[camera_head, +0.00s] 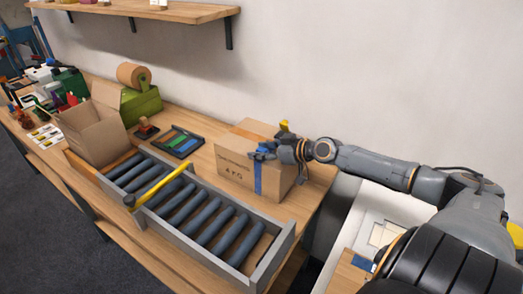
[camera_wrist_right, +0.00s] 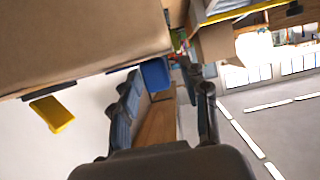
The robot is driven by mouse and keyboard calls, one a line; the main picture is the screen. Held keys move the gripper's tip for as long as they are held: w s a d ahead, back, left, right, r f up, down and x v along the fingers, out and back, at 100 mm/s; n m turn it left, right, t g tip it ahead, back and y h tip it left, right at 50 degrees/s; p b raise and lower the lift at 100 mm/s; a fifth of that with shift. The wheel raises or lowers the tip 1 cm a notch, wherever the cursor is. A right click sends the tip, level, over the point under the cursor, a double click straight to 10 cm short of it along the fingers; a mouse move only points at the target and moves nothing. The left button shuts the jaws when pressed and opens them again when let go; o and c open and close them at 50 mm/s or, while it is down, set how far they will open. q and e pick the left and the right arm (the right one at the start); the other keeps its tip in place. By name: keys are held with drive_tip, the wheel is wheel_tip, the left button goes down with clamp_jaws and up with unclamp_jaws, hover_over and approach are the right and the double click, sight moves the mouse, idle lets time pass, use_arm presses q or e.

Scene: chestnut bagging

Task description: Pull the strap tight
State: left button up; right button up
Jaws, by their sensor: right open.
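A closed cardboard box (camera_head: 232,170) marked "4 KG" stands on the wooden bench. A blue strap (camera_head: 258,180) runs down its front face. My right gripper (camera_head: 262,153) is at the top front edge of the box, right by the strap, and hides part of it. In the right wrist view, my right gripper (camera_wrist_right: 165,88) has its fingers apart, with a blue strap piece (camera_wrist_right: 155,74) between them, farther out. Whether they touch it I cannot tell. A small yellow piece (camera_head: 284,126) shows behind the box top; a yellow piece (camera_wrist_right: 52,114) also shows in the wrist view. My left gripper is out of view.
A roller conveyor (camera_head: 284,243) with grey sides lies in front of the box, with a yellow bar (camera_head: 160,187) across it. An open carton (camera_head: 92,135), a green dispenser (camera_head: 141,105) and a dark tray (camera_head: 177,142) stand to the left. A shelf (camera_head: 150,10) hangs above.

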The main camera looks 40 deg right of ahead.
drive_tip(key=shift+v, duration=0.85)
drive_tip(key=v, duration=1)
drive_tip(key=shift+s, duration=0.2)
drive_tip(key=shift+d, duration=0.1)
